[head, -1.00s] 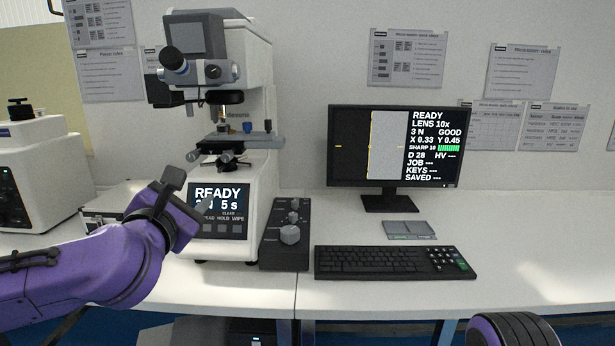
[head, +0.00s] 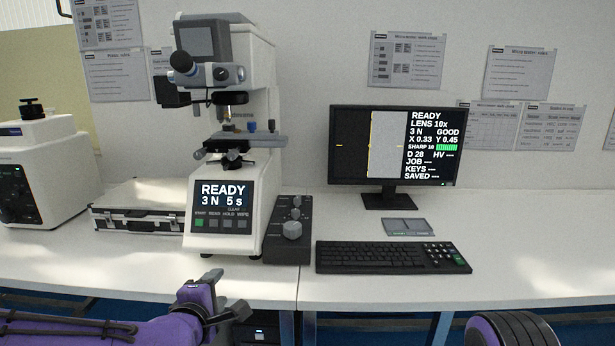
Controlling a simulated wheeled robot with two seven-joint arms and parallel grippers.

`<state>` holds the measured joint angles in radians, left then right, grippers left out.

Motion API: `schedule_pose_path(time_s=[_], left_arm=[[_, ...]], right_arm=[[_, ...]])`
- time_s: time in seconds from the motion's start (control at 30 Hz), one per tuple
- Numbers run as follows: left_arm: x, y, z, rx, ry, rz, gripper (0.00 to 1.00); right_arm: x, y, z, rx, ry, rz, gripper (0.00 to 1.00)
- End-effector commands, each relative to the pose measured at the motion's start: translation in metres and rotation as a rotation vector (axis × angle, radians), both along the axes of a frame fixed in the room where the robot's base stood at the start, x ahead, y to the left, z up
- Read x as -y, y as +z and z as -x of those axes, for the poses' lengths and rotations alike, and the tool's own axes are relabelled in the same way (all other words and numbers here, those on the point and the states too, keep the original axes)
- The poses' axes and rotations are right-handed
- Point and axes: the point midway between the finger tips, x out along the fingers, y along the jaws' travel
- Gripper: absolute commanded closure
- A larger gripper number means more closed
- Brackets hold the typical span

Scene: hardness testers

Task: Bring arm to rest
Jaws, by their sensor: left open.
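My left arm comes in low from the left, and its gripper (head: 226,299) is open and empty. It is in front of the table's front edge, below the hardness tester, and touches nothing that I can see. My right gripper is out of view; a purple and black part of me shows at the bottom right. The white hardness tester (head: 258,75) stands upright on the table, its panel reading READY, 3 N, 5 s.
The white table (head: 400,290) holds a black control box (head: 290,231), a keyboard (head: 392,257), a monitor (head: 393,146) and a silver case (head: 136,207). A second white machine (head: 40,172) stands at the far left. The table top before the tester is bare.

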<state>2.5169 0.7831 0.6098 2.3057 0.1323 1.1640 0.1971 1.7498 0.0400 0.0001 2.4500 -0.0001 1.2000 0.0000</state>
Motion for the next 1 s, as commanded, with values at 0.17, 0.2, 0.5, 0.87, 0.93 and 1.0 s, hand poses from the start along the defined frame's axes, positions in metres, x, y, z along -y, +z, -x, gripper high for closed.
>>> schedule_pose_path(time_s=[0.17,0.2,0.5,0.87,0.93,1.0], left_arm=[[-0.010,-0.136,0.051,-0.265,-0.117,-0.331,0.48],[-0.017,-0.166,0.070,-0.331,-0.155,-0.413,0.48],[-0.100,-0.317,0.258,-0.827,-0.490,-0.910,0.48],[-0.119,-0.343,0.337,-0.996,-0.642,-1.012,0.48],[-0.119,-0.343,0.337,-0.995,-0.642,-1.011,0.48],[-0.119,-0.343,0.337,-0.995,-0.641,-1.012,0.48]], right_arm=[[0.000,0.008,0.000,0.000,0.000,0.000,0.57],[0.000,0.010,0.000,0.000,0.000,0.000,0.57],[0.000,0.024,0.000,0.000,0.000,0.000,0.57],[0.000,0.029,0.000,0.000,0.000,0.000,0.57],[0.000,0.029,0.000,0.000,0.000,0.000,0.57],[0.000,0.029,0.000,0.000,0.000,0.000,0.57]])
